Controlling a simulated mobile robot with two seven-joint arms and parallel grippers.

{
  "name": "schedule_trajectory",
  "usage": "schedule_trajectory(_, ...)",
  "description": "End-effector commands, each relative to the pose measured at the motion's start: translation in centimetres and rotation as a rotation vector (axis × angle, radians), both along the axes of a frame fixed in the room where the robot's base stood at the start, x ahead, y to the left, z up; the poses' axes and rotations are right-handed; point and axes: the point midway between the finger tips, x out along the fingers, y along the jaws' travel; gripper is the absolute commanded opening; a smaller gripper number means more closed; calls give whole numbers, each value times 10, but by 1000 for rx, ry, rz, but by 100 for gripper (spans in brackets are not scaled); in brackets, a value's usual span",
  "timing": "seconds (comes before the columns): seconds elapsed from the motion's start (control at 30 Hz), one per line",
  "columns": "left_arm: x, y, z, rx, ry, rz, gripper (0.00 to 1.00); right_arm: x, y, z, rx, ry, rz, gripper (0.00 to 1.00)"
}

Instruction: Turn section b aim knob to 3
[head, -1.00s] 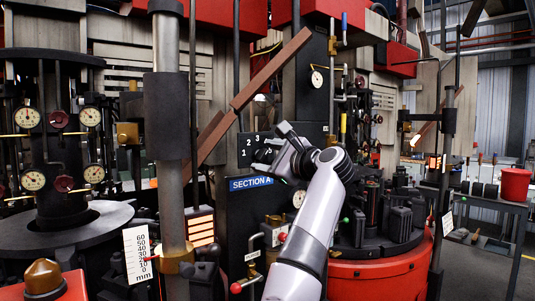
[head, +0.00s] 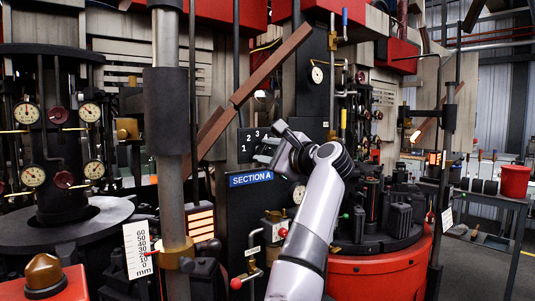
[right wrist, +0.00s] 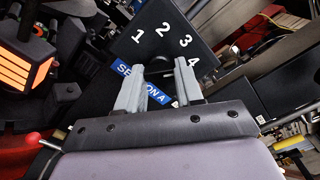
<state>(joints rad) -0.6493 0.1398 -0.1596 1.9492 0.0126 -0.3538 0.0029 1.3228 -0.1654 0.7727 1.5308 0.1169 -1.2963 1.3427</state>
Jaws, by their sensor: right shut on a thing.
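A black panel (head: 245,148) with white numbers stands above a blue SECTION A sign (head: 251,179); I see no SECTION B sign. In the right wrist view the panel (right wrist: 170,18) shows 1, 2, 3 and 4 in an arc, and the blue sign (right wrist: 155,97) is partly behind the fingers. My right gripper (head: 264,151) is at the panel, below the numbers. In the wrist view its two grey fingers (right wrist: 158,78) are shut on a dark knob (right wrist: 157,71), mostly hidden between them. I cannot tell which number the knob points to. My left gripper is not in view.
A steel column (head: 168,130) with an mm scale (head: 138,250) stands left of the panel. A brown sloping bar (head: 270,65) passes above it. A red-based rotary mould (head: 375,270) stands right of my arm. A valve with a red knob (head: 236,283) is below the sign.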

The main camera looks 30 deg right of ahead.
Motion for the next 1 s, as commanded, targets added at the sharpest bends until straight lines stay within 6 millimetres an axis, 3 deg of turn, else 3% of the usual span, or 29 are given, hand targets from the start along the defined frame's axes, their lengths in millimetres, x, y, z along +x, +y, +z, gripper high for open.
schedule_trajectory(0.6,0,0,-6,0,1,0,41,0,-1,-1,-458,-33,-1,6)
schedule_trajectory(1.0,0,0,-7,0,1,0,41,0,0,0,-585,-43,2,6)
